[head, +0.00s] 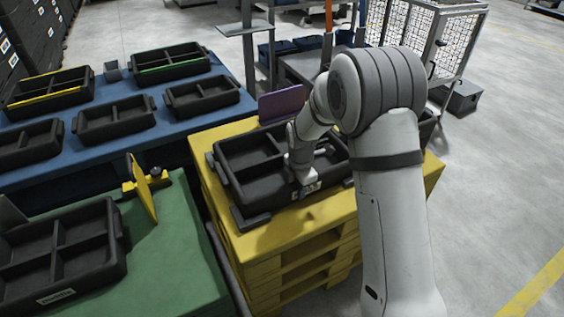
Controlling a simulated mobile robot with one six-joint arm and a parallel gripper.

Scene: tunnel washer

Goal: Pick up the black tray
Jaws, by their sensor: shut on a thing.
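A black tray (222,166) with divided compartments sits at the top of a yellow pallet stack (290,228), in the middle of the head view. My gripper (306,184) comes down from above at the tray's near wall, beside a small white label. It is shut on that wall. The fingertips are small and partly hidden by the wrist. My arm covers the tray's right end. I cannot tell whether the tray touches the surface below.
A green table (175,255) with another black tray (60,255) is at left front. A blue table (150,130) behind holds several black trays. A purple panel (282,104) stands behind the pallet. A wire cage (462,42) is at the back right. Floor at right is clear.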

